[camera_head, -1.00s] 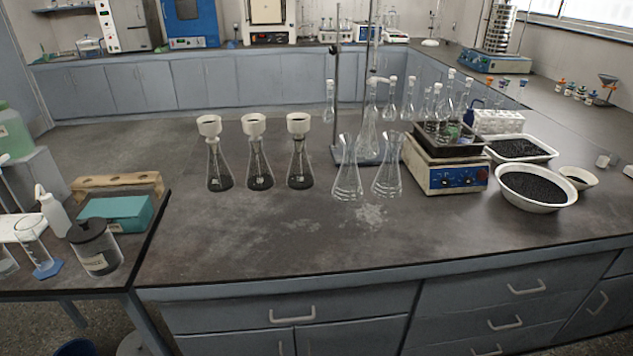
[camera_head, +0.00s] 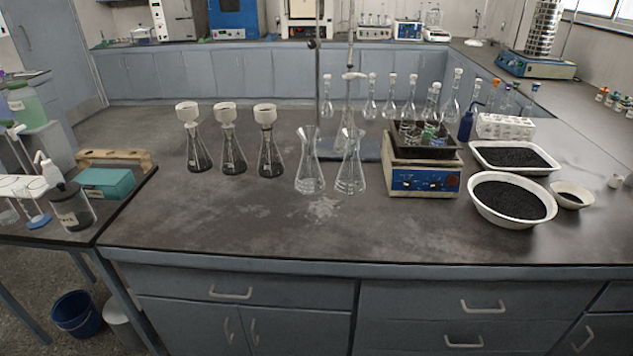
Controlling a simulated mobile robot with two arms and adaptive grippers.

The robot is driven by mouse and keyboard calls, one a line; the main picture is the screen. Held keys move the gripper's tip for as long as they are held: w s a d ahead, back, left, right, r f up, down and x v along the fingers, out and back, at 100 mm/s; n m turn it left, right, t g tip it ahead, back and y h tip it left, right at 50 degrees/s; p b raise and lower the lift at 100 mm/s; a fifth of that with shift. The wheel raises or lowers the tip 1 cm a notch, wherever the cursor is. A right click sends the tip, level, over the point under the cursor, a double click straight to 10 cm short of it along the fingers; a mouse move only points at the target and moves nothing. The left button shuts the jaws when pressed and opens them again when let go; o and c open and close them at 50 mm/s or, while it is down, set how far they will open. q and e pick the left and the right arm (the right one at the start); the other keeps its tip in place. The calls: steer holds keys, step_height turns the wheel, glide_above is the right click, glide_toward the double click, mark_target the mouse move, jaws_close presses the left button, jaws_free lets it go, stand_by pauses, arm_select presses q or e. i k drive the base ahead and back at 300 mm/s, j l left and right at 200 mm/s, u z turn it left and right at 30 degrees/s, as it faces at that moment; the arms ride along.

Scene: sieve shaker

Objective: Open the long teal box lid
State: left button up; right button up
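A teal box (camera_head: 106,183) with its lid on sits on the side table at the left of the head view. It lies in front of a wooden rack and behind a dark-lidded jar. It looks closed. Neither of my grippers shows in the head view, so I cannot see what they hold or whether they are open.
A dark-lidded jar (camera_head: 72,207) and a wooden rack (camera_head: 118,160) stand close to the box. The main bench (camera_head: 250,225) carries flasks with white funnels (camera_head: 227,150), clear flasks (camera_head: 310,170), a hot plate (camera_head: 424,178) and bowls of black grains (camera_head: 512,197). Its front is clear.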

mark_target(90, 178)
steer(key=l+u, duration=0.1)
steer(key=u, duration=1.35)
steer(key=i+j+z, duration=0.2)
steer(key=i+j, duration=0.3)
steer(key=i, duration=0.1)
